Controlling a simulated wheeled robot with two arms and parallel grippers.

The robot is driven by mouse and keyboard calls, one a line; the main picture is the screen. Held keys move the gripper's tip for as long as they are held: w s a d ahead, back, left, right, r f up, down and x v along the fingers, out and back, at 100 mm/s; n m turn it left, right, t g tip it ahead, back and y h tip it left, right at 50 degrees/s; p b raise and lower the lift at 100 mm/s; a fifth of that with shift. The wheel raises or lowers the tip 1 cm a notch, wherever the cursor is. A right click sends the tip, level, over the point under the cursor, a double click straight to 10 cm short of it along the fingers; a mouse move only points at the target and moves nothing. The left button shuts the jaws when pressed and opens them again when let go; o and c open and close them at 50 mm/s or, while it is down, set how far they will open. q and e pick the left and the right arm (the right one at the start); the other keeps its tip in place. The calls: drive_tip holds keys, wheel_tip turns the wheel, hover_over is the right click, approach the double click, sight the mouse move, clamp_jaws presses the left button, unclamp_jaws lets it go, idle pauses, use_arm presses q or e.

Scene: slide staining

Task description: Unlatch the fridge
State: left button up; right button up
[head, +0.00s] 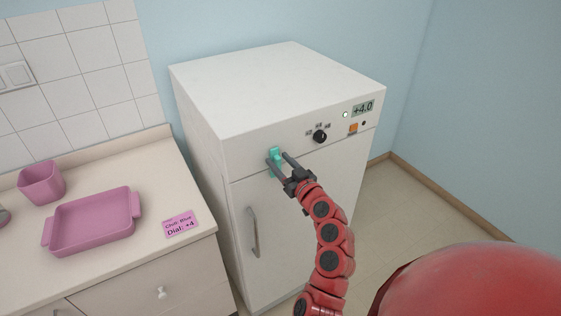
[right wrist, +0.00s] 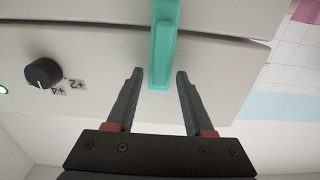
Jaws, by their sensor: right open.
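The white fridge (head: 246,95) stands against the wall with its door (head: 315,220) shut. A teal latch (head: 276,152) sits at the seam between the top panel and the door, near the door's left side. In the right wrist view the latch (right wrist: 163,50) lies across the seam, its end pointing toward the space between my fingers. My right gripper (head: 278,158) is open at the latch, a finger to either side of it. In the right wrist view the fingers (right wrist: 158,72) show clear gaps to the latch. My left gripper is out of view.
The fridge has a grey door handle (head: 253,232), a black dial (head: 320,136), an orange button (head: 353,127) and a +4.0 display (head: 363,107). The counter (head: 130,270) at left holds a pink tray (head: 92,222), a pink cup (head: 41,184) and a pink card (head: 181,223).

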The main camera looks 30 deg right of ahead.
clamp_jaws()
drive_tip(key=shift+d+f+m+b, duration=0.45)
drive_tip(key=shift+m+b, duration=0.8)
drive_tip(key=shift+m, duration=1.7)
drive_tip(key=shift+d+f+m+b, duration=0.45)
drive_tip(key=shift+m+b, duration=0.8)
drive_tip(key=shift+m, duration=1.75)
drive_tip(key=shift+d+f+m+b, duration=0.45)
drive_tip(key=shift+m+b, duration=0.8)
drive_tip(key=shift+m, duration=1.7)
